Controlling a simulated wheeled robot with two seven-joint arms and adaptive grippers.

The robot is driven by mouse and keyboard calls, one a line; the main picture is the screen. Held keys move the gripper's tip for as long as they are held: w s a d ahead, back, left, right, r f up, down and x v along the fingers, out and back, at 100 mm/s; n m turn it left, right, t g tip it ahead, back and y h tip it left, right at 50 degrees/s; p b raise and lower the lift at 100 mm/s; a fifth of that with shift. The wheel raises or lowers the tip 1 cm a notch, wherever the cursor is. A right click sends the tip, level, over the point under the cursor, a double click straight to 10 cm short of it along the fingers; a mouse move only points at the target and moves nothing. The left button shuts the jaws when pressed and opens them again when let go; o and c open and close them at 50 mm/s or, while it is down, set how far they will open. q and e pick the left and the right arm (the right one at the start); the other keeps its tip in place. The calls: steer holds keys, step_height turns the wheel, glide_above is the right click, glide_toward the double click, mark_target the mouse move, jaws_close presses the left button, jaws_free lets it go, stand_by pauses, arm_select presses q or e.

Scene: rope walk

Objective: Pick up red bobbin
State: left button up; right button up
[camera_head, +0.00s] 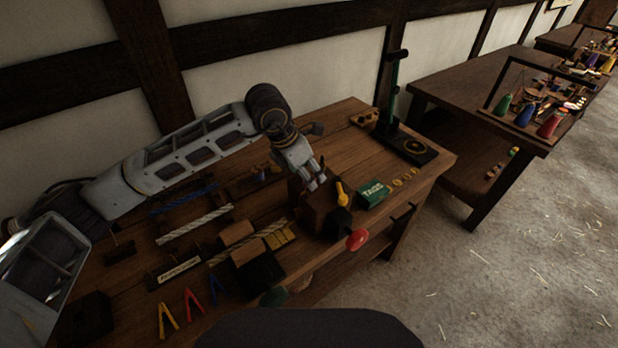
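A red cone-shaped bobbin (549,125) stands upright at the near right corner of a framed rack (512,122) on the second table. A blue cone (525,113) and a green cone (503,104) stand to its left. My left gripper (314,180) is above the near workbench, over a brown wooden block, far to the left of the red bobbin. Its fingers point down and right. Their gap is too small to judge, and I see nothing clearly held. My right gripper is not in view.
The near workbench (340,133) holds a green TAGS box (373,193), a black stand (405,145), rope samples and coloured clips. A red rounded piece (357,239) is at its front edge. Open floor (480,270) with straw lies right of it, before the second table (470,85).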

arm_select(q)
steer(key=shift+x, duration=1.1)
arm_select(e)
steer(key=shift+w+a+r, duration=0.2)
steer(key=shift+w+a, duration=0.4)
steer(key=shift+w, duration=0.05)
arm_select(q)
steer(key=shift+c, duration=0.3)
